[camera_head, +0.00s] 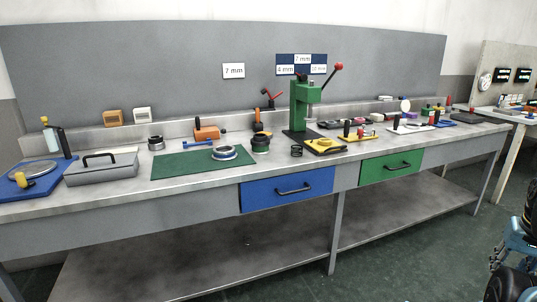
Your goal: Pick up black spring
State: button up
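A small black coil that looks like the black spring (297,151) stands on the grey workbench (215,188), near its front edge above the blue drawer. It is just left of a yellow piece (325,146) and in front of the green press (304,105). It is small in the picture, so its separate turns are hard to make out. Nothing is holding it. I cannot make out my gripper's fingers anywhere in this view.
Left of the spring are a dark round pot (261,145) and a ring on a green mat (177,166). A grey lidded box (101,168) stands farther left. Blue and black machinery (518,247) shows at the lower right edge. Floor shows in front of the bench.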

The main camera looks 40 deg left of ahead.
aim_at(295, 152)
jog(key=u, duration=0.7)
jog(key=i, duration=0.95)
jog(key=u, duration=0.65)
